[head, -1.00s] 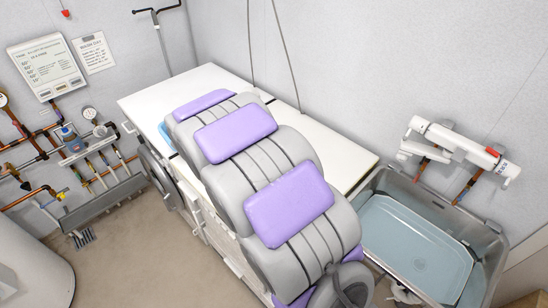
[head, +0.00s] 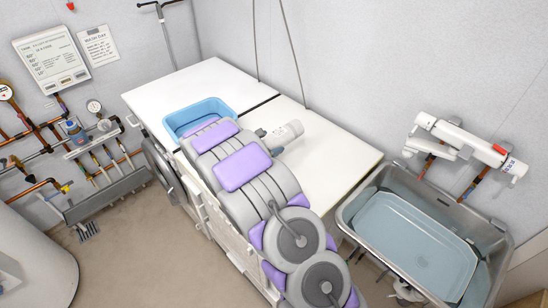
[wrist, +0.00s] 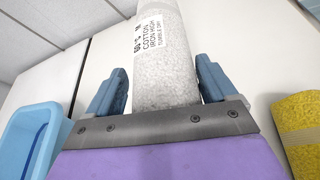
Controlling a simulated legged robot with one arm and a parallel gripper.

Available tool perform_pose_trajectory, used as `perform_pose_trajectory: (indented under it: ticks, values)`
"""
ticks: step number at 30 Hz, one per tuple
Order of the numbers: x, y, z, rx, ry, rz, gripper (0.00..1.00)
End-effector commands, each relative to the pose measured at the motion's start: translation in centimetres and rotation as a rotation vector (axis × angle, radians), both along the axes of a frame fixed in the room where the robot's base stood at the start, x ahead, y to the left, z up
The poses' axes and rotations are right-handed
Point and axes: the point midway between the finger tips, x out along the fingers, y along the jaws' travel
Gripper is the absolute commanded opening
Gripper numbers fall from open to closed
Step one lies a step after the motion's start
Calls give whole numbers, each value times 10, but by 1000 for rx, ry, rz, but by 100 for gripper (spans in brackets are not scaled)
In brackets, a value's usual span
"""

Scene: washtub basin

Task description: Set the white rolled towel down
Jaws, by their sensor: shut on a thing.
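The white rolled towel (head: 287,134) shows beside my arm over the white countertop (head: 325,157) in the head view. In the wrist view the towel (wrist: 167,60) is a speckled white roll with a printed label reading "COTTON, IRON HIGH, TUMBLE DRY". My gripper (wrist: 163,86) has its blue-grey fingers on either side of the towel and is shut on it. In the head view my gripper (head: 268,143) is partly hidden by my arm. I cannot tell whether the towel touches the countertop.
A blue tub (head: 190,113) stands on the counter, left of the towel in the wrist view (wrist: 35,145). A yellow textured thing (wrist: 298,125) lies at the right there. A metal sink (head: 345,215) holding a pale blue basin (head: 415,240) is right of the counter, below a white wall fixture (head: 465,143).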

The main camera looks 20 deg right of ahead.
Motion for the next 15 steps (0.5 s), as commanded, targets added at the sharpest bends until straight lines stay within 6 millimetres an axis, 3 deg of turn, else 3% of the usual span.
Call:
perform_pose_trajectory:
  ticks: [6, 15]
  values:
    - [0, 0, -41, -1, 3, 1, 50]
    - [0, 1, -72, 0, 1, 1, 50]
